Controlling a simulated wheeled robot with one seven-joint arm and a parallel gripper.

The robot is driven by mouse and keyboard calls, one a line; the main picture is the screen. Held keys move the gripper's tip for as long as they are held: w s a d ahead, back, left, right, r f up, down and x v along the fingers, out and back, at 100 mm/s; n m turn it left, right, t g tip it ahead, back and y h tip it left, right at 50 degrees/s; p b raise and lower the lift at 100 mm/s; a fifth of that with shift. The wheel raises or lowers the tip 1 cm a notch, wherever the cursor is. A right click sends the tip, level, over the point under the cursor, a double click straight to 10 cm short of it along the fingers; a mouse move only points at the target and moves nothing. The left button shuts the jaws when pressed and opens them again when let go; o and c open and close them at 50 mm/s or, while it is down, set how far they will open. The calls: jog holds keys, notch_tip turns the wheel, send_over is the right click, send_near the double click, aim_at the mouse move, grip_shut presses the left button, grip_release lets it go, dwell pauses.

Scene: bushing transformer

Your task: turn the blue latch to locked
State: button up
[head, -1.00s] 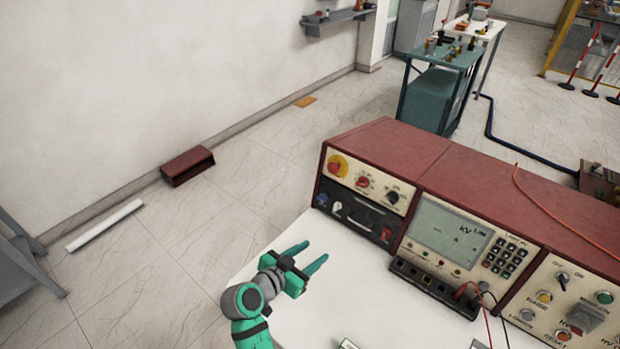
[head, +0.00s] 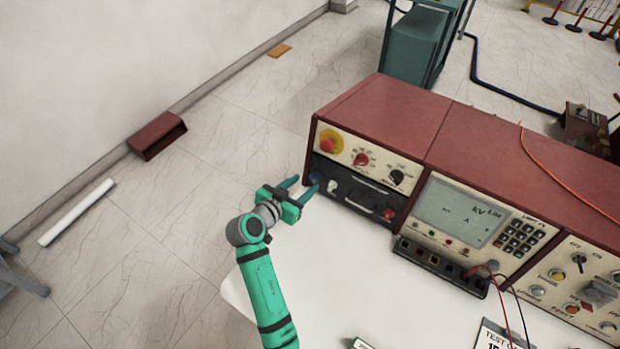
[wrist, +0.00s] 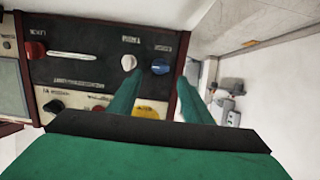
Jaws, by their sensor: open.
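The blue latch (head: 315,178) is a small round knob at the left end of the black drawer panel (head: 352,192), low on the red-topped console. In the wrist view the blue latch (wrist: 160,67) shows ahead of my fingers, beside a white knob (wrist: 128,62). My gripper (head: 304,188) is open and empty, with its fingertips close to the blue latch. In the wrist view its two fingers (wrist: 158,92) point toward the latch, which appears between them and just beyond. I cannot tell whether a finger touches it. The exact angle of the latch is too small to read.
Above the drawer panel are a red button on yellow (head: 328,143) and two knobs. A red knob (head: 388,214) is at the panel's right end. A meter with red and black leads (head: 450,220) stands to the right.

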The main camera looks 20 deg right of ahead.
aim_at(313, 177)
jog(key=shift+x, duration=2.4)
jog(key=c, duration=1.1)
